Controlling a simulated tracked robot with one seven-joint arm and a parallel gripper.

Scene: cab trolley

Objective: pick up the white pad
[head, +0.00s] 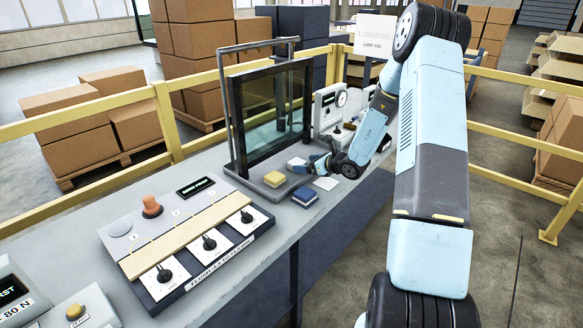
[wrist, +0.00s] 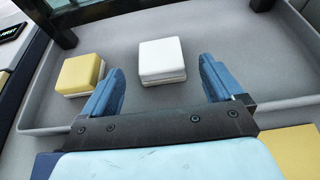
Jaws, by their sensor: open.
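The white pad (wrist: 162,58) lies on the grey tray (wrist: 255,70), ahead of my gripper (wrist: 162,82) in the wrist view. My gripper is open, with its two blue fingers apart, one toward each side of the white pad, and nothing between them is held. In the head view the white pad (head: 296,162) shows small beside my gripper (head: 308,169). A yellow pad (wrist: 82,74) lies on the tray to the left of the left finger.
A blue pad (head: 305,196) lies on the bench in front of the tray. A dark framed panel (head: 272,108) stands over the tray at the back. A switch box with knobs (head: 190,240) stands to the left, and a white card (head: 326,183) lies to the right.

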